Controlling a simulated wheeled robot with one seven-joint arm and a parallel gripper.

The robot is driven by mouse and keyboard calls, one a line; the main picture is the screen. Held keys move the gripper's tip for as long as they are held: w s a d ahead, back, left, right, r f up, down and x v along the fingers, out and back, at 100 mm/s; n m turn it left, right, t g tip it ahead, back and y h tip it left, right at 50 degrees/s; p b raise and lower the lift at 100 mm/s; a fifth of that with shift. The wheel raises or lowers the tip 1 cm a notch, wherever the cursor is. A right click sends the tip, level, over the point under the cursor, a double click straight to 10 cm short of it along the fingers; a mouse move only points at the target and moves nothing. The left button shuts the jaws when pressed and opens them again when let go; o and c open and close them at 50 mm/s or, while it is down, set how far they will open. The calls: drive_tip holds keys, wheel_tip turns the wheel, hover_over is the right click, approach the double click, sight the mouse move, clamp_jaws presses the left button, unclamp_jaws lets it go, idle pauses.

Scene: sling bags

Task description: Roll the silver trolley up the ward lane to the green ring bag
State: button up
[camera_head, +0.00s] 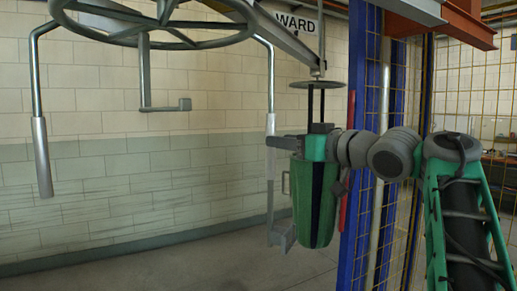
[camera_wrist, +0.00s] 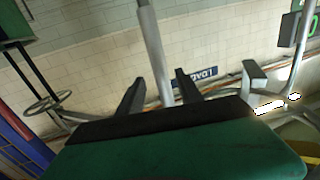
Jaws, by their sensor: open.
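My gripper (camera_head: 273,142) reaches left with its jaws open, around a pale silver rod that hangs down in the head view. In the wrist view the two dark fingertips of my gripper (camera_wrist: 160,88) stand either side of a silver rod (camera_wrist: 152,45), with gaps visible. I cannot tell whether this rod belongs to the silver trolley. A green bag (camera_head: 300,205) with a black stripe hangs below a disc (camera_head: 308,85) on dark straps, behind my gripper; its top is partly hidden by my arm.
A spoked grey ring (camera_head: 150,40) with hanging rods fills the upper left. An overhead beam (camera_head: 292,45) runs past the WARD sign (camera_head: 297,22). A blue post (camera_head: 357,110) and wire mesh (camera_head: 465,85) stand right. The floor (camera_head: 190,270) at lower left is clear.

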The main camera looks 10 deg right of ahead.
drive_tip(key=p+x, duration=0.1)
drive_tip(key=x, duration=0.6)
drive_tip(key=shift+w+a+p, duration=0.15)
drive_tip(key=shift+a+p, duration=0.1)
drive_tip(key=shift+p, duration=0.15)
drive_tip(key=shift+r, duration=0.15)
clamp_jaws()
idle(0.8)
